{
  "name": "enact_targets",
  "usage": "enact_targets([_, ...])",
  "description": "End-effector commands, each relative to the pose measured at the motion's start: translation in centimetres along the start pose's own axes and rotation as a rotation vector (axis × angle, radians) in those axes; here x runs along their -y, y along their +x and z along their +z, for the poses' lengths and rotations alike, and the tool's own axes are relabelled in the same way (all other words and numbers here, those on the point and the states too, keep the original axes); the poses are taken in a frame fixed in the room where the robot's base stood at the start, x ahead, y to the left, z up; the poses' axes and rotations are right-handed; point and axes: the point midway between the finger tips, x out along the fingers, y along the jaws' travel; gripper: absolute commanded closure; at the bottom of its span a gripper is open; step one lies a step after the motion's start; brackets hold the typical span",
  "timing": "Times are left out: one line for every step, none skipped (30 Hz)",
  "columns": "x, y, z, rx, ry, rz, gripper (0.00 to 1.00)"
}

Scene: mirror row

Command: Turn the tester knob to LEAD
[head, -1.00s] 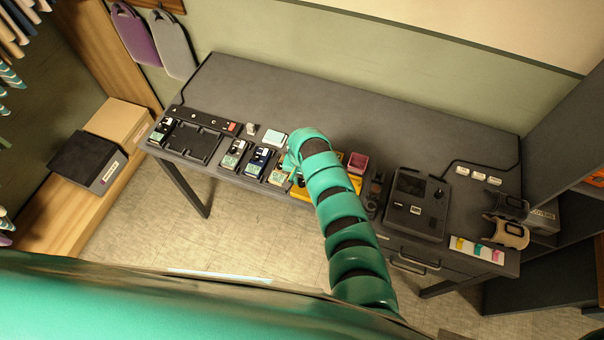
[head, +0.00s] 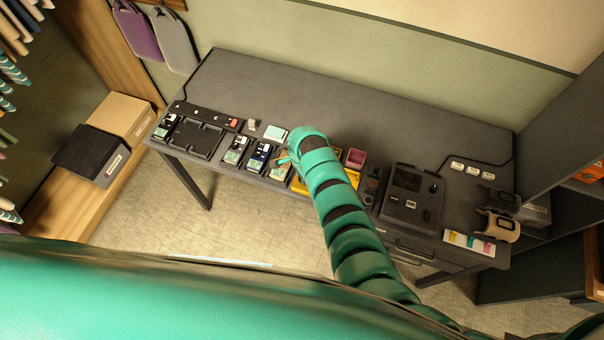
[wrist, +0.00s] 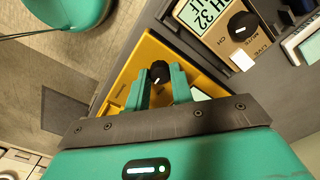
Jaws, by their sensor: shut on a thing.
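The yellow tester (head: 352,178) sits near the front edge of the grey table, mostly hidden by my arm in the head view. In the wrist view, the yellow tester (wrist: 126,78) fills the middle, with a black round knob (wrist: 159,71) on it. The knob's white mark points down the picture, towards my palm. My gripper (wrist: 160,80) is shut on the knob, one green finger on each side. Small print shows on the yellow face, too small to read, so I cannot make out LEAD.
A beige pack (wrist: 228,25) with a "32" screen and its own black knob lies close beside the tester. In the head view, several packs (head: 236,151) and a black tray (head: 196,137) stand to the left. A dark device (head: 412,196) stands right. The table's back is clear.

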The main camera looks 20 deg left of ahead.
Motion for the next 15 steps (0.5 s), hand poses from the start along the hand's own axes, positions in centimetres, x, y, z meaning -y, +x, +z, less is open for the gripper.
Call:
enact_targets([0.13, -0.10, -0.05, 0.000, 0.018, -0.004, 1.00])
enact_targets([0.12, -0.10, -0.07, -0.001, 0.028, -0.004, 1.00])
enact_targets([0.12, -0.11, -0.09, -0.001, 0.040, -0.004, 1.00])
enact_targets([0.11, -0.10, -0.11, -0.001, 0.048, -0.003, 1.00])
enact_targets([0.11, -0.11, -0.11, -0.001, 0.054, -0.003, 1.00])
enact_targets([0.11, -0.10, -0.10, -0.001, 0.061, -0.003, 1.00])
enact_targets([0.11, -0.10, -0.09, -0.001, 0.066, -0.003, 1.00])
enact_targets([0.11, -0.11, -0.08, -0.001, 0.070, -0.003, 1.00])
enact_targets([0.11, -0.10, -0.07, -0.001, 0.074, -0.003, 1.00])
enact_targets([0.12, -0.11, -0.05, -0.001, 0.076, -0.003, 1.00])
enact_targets([0.10, -0.10, -0.05, -0.001, 0.078, -0.003, 1.00])
enact_targets([0.10, -0.10, -0.05, -0.001, 0.079, -0.003, 1.00])
enact_targets([0.11, -0.10, -0.04, -0.001, 0.079, -0.003, 1.00])
enact_targets([0.11, -0.10, -0.05, -0.001, 0.080, -0.003, 1.00])
enact_targets([0.10, -0.09, -0.05, -0.001, 0.080, -0.003, 1.00])
